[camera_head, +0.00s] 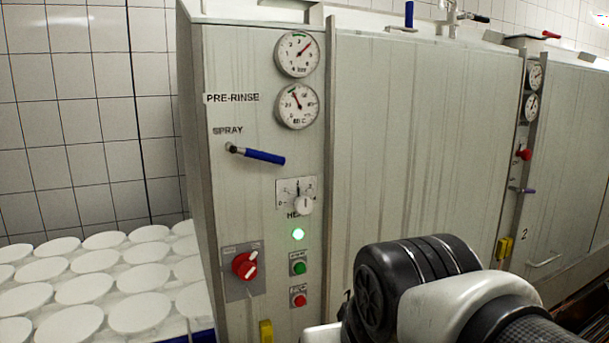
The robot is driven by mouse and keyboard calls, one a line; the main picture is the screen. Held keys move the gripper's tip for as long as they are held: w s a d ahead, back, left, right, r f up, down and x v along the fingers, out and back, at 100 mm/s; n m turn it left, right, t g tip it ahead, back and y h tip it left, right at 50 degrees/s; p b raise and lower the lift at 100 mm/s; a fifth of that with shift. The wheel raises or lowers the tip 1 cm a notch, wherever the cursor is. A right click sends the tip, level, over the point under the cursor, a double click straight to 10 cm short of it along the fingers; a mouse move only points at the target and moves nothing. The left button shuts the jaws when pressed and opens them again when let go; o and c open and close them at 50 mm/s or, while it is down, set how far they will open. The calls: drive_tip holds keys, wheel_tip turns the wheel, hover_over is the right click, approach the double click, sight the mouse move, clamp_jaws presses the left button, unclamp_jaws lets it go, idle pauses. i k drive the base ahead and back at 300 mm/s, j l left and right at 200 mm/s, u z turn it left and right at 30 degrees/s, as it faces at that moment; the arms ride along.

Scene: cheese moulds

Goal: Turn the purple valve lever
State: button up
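A lever with a dark blue grip (264,157) sticks out from the near cabinet's panel under the word SPRAY. It points right and slightly down from its pivot. A smaller lever with a purple-looking grip (528,190) sits farther off, on the second cabinet's panel at the right, below a red knob. It lies roughly level. My arm's black and white links fill the lower right, apart from both levers in the picture. My gripper's fingers are not in view.
The near panel also holds two gauges (297,54), a white dial (303,205), a red rotary switch (245,265), a lit green lamp (298,234) and push buttons. White round moulds (83,289) cover a surface at left. Taps and a blue upright handle (409,14) stand on top.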

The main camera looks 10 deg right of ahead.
sight(510, 188)
drive_tip(key=k+j+u, duration=0.1)
drive_tip(key=j, duration=0.25)
drive_tip(key=j+u, duration=0.1)
drive_tip(key=j, duration=0.25)
drive_tip(key=l+z, duration=0.1)
drive_tip(key=z, duration=0.35)
drive_tip(key=l+z, duration=0.1)
drive_tip(key=z, duration=0.4)
drive_tip(key=l+z, duration=0.15)
drive_tip(key=z, duration=0.3)
drive_tip(key=l+z, duration=0.15)
drive_tip(key=z, duration=0.3)
